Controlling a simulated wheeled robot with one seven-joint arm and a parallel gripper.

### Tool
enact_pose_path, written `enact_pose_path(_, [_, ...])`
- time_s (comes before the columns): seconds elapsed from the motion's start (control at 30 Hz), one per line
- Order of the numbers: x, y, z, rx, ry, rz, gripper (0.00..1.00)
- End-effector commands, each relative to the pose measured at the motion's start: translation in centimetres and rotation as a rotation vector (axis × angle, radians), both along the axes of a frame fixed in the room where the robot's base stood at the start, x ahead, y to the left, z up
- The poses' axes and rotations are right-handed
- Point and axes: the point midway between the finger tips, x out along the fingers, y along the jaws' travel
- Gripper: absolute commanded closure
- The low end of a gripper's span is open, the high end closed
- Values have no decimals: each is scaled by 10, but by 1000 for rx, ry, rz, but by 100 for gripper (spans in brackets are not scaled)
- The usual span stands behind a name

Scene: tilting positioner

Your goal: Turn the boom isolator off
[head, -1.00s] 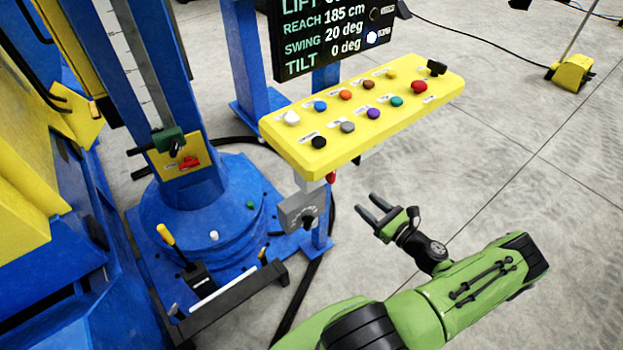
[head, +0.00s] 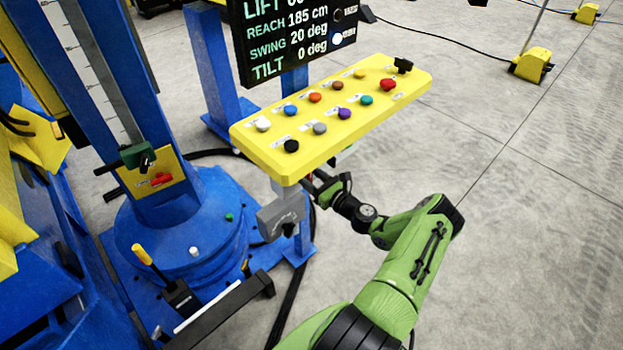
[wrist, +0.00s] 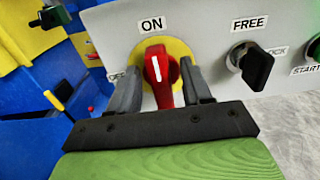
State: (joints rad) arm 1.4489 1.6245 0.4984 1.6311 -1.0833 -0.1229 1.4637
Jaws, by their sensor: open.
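A red rotary switch (wrist: 160,72) on a yellow disc fills the middle of the wrist view. It carries ON above and a partly hidden OFF at left. Its white pointer mark stands near upright, towards ON. No name plate reading boom isolator is legible. My gripper (wrist: 161,84) is open, with one finger on each side of the red handle; I cannot tell whether either touches it. In the head view my gripper (head: 314,184) is under the front edge of the yellow console (head: 250,140), and the red switch is hidden there.
A black key-like switch (wrist: 255,66) marked FREE and LOCK sits right of the red one. A grey box (head: 279,216) hangs under the console, left of my gripper. The blue column base (head: 200,235) stands further left. Open floor (head: 540,230) lies to the right.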

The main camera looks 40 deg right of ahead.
Motion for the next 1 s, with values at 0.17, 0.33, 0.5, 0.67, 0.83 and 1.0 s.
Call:
enact_pose_path(0.17, [0, 0, 0, 0, 0, 0, 53])
enact_pose_path(0.33, [0, 0, 0, 0, 0, 1, 79])
enact_pose_path(0.5, [0, 0, 1, 0, 0, 1, 100])
enact_pose_path(0.67, [0, 0, 1, -4, -1, 1, 100])
enact_pose_path(0.83, [0, 0, 1, -37, -2, 1, 100])
enact_pose_path(1.0, [0, 2, 0, -121, -5, 1, 100])
